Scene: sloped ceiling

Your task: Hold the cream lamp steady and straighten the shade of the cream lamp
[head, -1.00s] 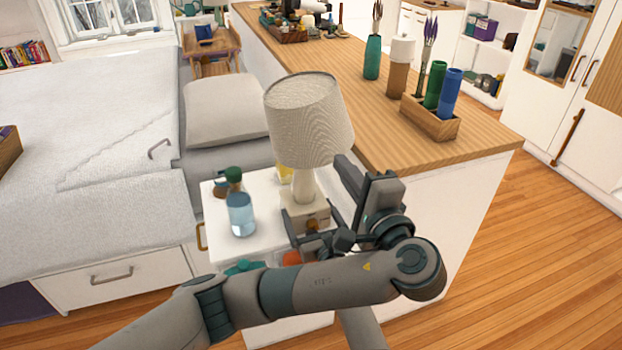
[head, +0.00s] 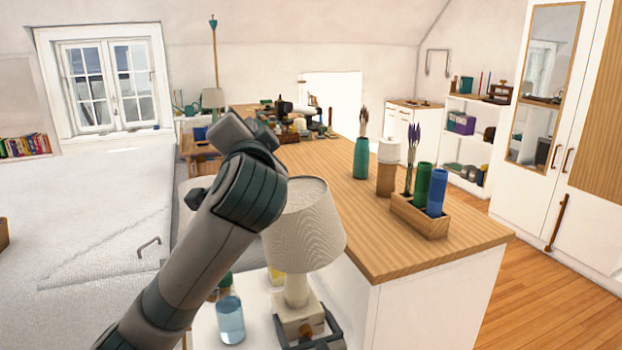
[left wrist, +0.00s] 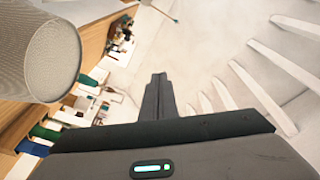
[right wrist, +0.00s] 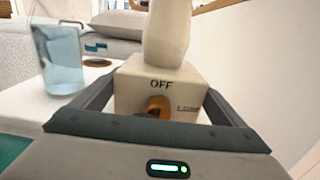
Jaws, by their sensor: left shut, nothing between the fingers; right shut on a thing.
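The cream lamp stands upright on the white nightstand (head: 205,325), with a ribbed cream shade (head: 303,228) over a pale stem and a square base (head: 298,322). The shade looks slightly tilted on the stem. My right gripper (head: 312,335) is shut on the base; in the right wrist view its fingers flank the base (right wrist: 135,105), marked "OFF", with a brass knob (right wrist: 158,104). My left gripper (left wrist: 158,85) is shut and empty, raised and apart from the shade (left wrist: 40,50). In the head view my left arm covers the shade's left surroundings, and the left fingertips are hard to make out.
A blue glass bottle (head: 230,318) stands just left of the lamp. The wooden counter (head: 345,215) behind it holds a teal vase (head: 361,158), a brown cylinder (head: 388,178) and a wooden box (head: 420,217) with green and blue cylinders. The bed (head: 80,240) is at left.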

